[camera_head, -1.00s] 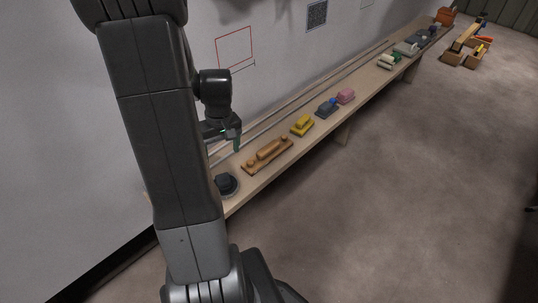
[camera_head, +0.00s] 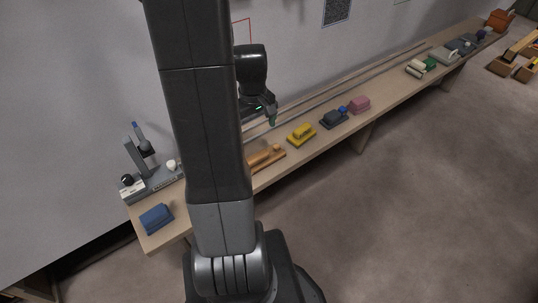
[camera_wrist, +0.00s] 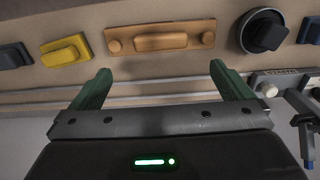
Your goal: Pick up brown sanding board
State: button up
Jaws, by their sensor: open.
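The brown sanding board (camera_wrist: 160,38) lies flat on the bench, a long board with a raised grip along its middle and a round knob at one end and another at the other. In the head view its right part (camera_head: 270,157) shows, and my arm hides the rest. My gripper (camera_wrist: 160,80) is open and empty, with two green fingers apart. In the wrist view the board lies beyond the fingertips, roughly centred between them, not touched. In the head view my gripper (camera_head: 272,118) hangs above the bench near the wall, behind the board.
A yellow sander (camera_head: 301,134) sits right of the board in the head view. A dark round tool (camera_wrist: 264,32) is on its other side in the wrist view. Farther along are a dark blue block (camera_head: 333,119) and a pink one (camera_head: 359,105). Rails run along the wall side.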

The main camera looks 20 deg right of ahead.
jog(key=b, duration=0.2)
send_over(255, 156)
jog(key=f, duration=0.5)
jog(key=s+f, duration=0.1)
jog(key=f, duration=0.2)
jog(key=shift+f, duration=0.25)
jog(key=shift+w+f, duration=0.25)
jog(key=shift+f, duration=1.05)
jog(key=shift+w+f, duration=0.2)
jog(key=shift+f, duration=1.1)
jog(key=shift+c, duration=0.4)
jog(key=c, duration=0.8)
jog(key=shift+r, duration=0.1)
notch_tip(255, 156, up, 10)
jog(key=p, duration=0.1)
